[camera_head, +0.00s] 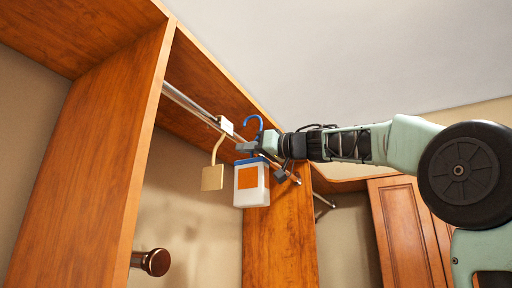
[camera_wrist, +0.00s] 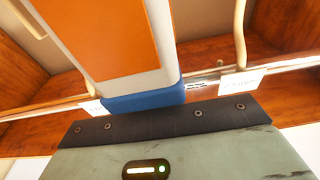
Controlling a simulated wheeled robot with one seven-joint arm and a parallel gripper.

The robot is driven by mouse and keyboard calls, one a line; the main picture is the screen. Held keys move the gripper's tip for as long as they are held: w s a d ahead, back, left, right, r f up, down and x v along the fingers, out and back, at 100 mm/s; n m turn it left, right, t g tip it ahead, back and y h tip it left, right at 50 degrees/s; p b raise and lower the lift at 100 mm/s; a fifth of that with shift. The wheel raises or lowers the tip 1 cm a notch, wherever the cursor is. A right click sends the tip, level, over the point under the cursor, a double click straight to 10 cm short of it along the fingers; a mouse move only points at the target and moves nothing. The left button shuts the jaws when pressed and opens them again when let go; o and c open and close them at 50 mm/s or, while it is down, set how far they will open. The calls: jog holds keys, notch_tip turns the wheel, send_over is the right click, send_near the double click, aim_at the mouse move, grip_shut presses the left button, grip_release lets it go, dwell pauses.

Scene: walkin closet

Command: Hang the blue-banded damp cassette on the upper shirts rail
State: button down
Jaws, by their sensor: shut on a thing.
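The blue-banded cassette (camera_head: 251,187) is a white box with an orange panel, a blue top band and a blue hook (camera_head: 253,121). My gripper (camera_head: 260,150) is shut on it near its top, and the box hangs upright below the jaws. The upper rail (camera_head: 192,104) is a metal bar running back through the wooden bay. The hook shows above the rail's line; I cannot tell whether it is around the rail or beside it. In the wrist view the cassette (camera_wrist: 112,35) fills the upper middle, its blue band nearest me, with the rail (camera_wrist: 205,79) behind it.
A wooden upright panel (camera_head: 90,150) stands at left. A round dark knob (camera_head: 154,262) sticks out below. A wooden cabinet door (camera_head: 402,230) is at right.

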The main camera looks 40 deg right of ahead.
jog(key=w+a+f+b, duration=0.2)
jog(key=w+f, duration=0.1)
jog(key=w, duration=0.2)
dwell(0.7)
jog(key=shift+w, duration=0.1)
jog(key=c, duration=1.5)
grip_release()
jog(key=b+v, duration=0.6)
jog(key=v, duration=1.1)
jog(key=shift+s+d, duration=0.1)
jog(key=shift+s, duration=0.1)
